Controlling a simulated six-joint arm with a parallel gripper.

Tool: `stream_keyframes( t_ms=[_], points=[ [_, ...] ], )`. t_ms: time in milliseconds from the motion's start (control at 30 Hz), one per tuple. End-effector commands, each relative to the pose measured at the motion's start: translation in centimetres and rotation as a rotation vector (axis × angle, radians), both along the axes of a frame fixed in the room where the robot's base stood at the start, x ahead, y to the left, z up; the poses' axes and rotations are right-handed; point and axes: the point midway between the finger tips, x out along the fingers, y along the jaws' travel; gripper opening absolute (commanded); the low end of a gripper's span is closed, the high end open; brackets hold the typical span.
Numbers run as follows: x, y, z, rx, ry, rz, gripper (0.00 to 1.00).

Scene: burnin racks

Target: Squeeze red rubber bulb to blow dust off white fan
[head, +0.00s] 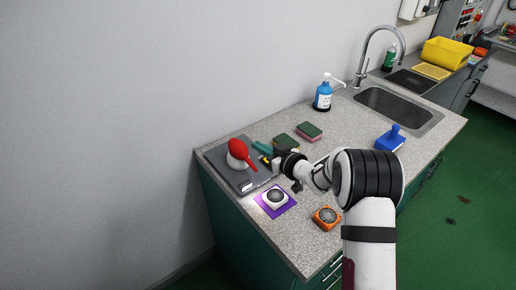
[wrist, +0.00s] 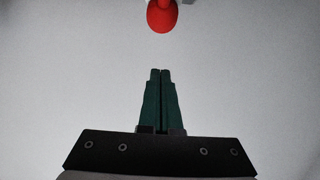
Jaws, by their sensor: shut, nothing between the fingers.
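The red rubber bulb (head: 238,149) rests in a white holder (head: 235,163) on a grey tray (head: 219,163) at the counter's left end, its thin nozzle pointing down to the right. Its red end also shows at the top of the wrist view (wrist: 162,16). The white fan (head: 275,197) lies on a lit purple mat (head: 265,207) in front of the tray. My gripper (head: 260,147) is just right of the bulb, apart from it. In the wrist view its green fingers (wrist: 160,72) are together and empty, with a gap to the bulb.
An orange fan (head: 326,216) lies right of the mat. Two green sponges (head: 309,130) (head: 286,141), a blue pump bottle (head: 323,96) and a blue brush (head: 391,138) stand farther back. A sink (head: 398,107) is at the right. My arm crosses the counter's front edge.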

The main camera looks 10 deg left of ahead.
Motion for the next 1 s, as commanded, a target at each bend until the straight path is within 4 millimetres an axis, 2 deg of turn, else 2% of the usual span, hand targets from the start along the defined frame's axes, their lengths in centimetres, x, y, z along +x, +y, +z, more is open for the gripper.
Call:
stream_keyframes(
  t_ms=[33,67,367,467,867,1000],
  points=[
    [0.1,-0.2,1.4,-0.001,-0.005,-0.001,0.0],
    [0.1,-0.2,1.9,-0.002,-0.005,-0.001,0.0],
    [0.4,0.1,1.8,-0.001,0.0,0.0,0.0],
    [1.3,1.0,1.4,-0.001,0.0,0.0,0.0],
    [7.2,7.0,-0.7,-0.001,-0.001,0.001,0.0],
    [7.0,6.7,-3.2,-0.001,0.002,-0.001,0.0]
  ],
)
